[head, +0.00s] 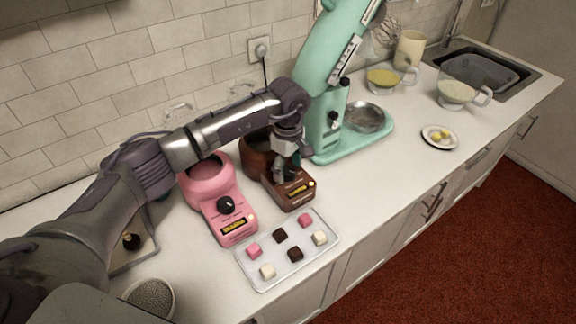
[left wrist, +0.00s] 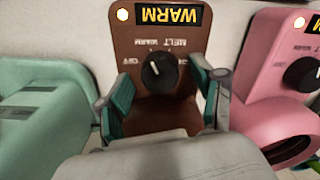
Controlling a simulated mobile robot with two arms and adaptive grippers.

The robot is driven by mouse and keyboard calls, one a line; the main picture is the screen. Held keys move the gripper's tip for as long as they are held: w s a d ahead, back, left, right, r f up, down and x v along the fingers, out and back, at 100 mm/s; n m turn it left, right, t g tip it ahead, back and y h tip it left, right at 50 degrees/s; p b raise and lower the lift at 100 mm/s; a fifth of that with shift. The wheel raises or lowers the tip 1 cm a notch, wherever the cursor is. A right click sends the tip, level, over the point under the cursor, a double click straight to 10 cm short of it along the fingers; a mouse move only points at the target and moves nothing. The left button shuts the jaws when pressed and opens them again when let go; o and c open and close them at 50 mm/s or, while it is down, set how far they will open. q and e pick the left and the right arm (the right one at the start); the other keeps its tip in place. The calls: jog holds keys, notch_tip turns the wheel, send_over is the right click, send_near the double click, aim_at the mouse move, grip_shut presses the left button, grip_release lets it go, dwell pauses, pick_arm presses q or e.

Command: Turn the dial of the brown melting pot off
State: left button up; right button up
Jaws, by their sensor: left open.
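The brown melting pot (head: 298,191) stands on the counter behind the tray, right of the pink pot. Its black dial (left wrist: 159,71) shows in the left wrist view, with OFF, WARM and MELT marks around it. A WARM label (left wrist: 168,16) and a lit lamp are on the same face. My left gripper (head: 287,172) is over the brown pot's front in the head view and hides the dial there. In the left wrist view the open gripper (left wrist: 160,92) has one finger on each side of the dial, apart from it. My right gripper is not in view.
The pink melting pot (head: 209,187) stands close on the left, with its own dial and WARM label. A mint stand mixer (head: 322,135) is close on the right. A clear tray (head: 263,283) with several small cubes lies in front. Counter right of the mixer is partly free.

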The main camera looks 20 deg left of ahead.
pick_arm(q)
jog(key=c, duration=1.1)
jog(key=shift+f+n+b, duration=0.1)
jog(key=shift+n+b, duration=0.9)
jog(key=shift+c, duration=0.2)
jog(key=n+b, duration=0.2)
jog(key=shift+n, duration=0.3)
jog(key=shift+n+b, duration=0.75)
jog(key=shift+n, duration=0.45)
jog(key=shift+n+b, duration=0.65)
jog(key=shift+n, duration=0.85)
jog(key=shift+r, duration=0.2)
jog(key=o, duration=1.1)
jog(key=shift+o, duration=0.2)
